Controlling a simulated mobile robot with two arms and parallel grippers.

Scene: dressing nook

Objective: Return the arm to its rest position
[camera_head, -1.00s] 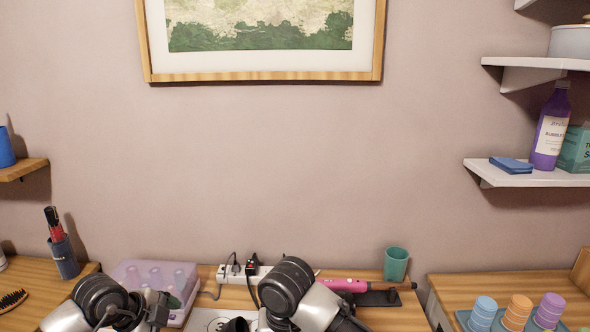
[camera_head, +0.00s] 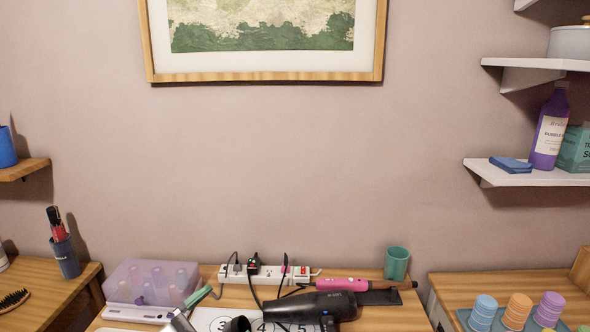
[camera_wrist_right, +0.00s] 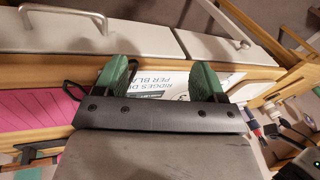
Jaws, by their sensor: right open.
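My right gripper (camera_wrist_right: 162,82) shows in the right wrist view. Its two green fingers are spread wide apart with nothing held between them. Behind them lies a white printed sheet (camera_wrist_right: 172,86), with a pale drawer front (camera_wrist_right: 110,42) and its handle beyond. There a black hair dryer (camera_head: 310,308) lies on the table on a white numbered sheet (camera_head: 205,318). A pink hair tool (camera_head: 342,284) lies behind it on a dark rest.
A white power strip (camera_head: 270,272) with plugged cables lies at the back. A lilac translucent box (camera_head: 125,283) stands left, near a green-ended tool (camera_head: 198,297). A teal cup (camera_head: 397,263) stands right. Side tables hold a brush (camera_head: 13,300) and coloured stacks (camera_head: 517,311). Shelves flank the wall.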

